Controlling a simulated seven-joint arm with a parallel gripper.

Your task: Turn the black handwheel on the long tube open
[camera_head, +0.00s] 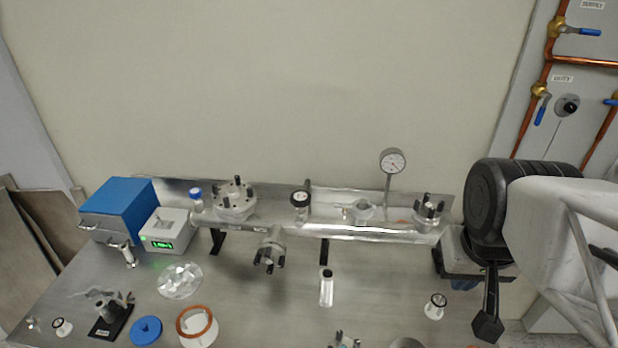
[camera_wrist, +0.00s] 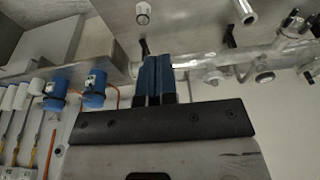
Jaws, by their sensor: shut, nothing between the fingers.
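The long metal tube (camera_head: 385,232) runs left to right along the back of the bench. The handwheel (camera_head: 300,197), a small black-rimmed wheel with a pale face, stands up on a silver body near the tube's middle. I cannot tell from its look how far it is turned. The tube also shows in the wrist view (camera_wrist: 187,63), where I cannot pick out the handwheel surely. My gripper (camera_wrist: 158,58) shows there with its two blue fingers together and nothing between them. It is near one end of the tube, apart from the handwheel. In the head view my arm is at the right.
A dial gauge (camera_head: 393,162) rises right of the handwheel. A bolted flange (camera_head: 235,200) and a blue-capped fitting (camera_head: 196,196) stand left of it. A side flange (camera_head: 270,252) juts forward. Loose parts, including a copper-coloured ring (camera_head: 197,325), lie in front. Space above the tube is mostly open.

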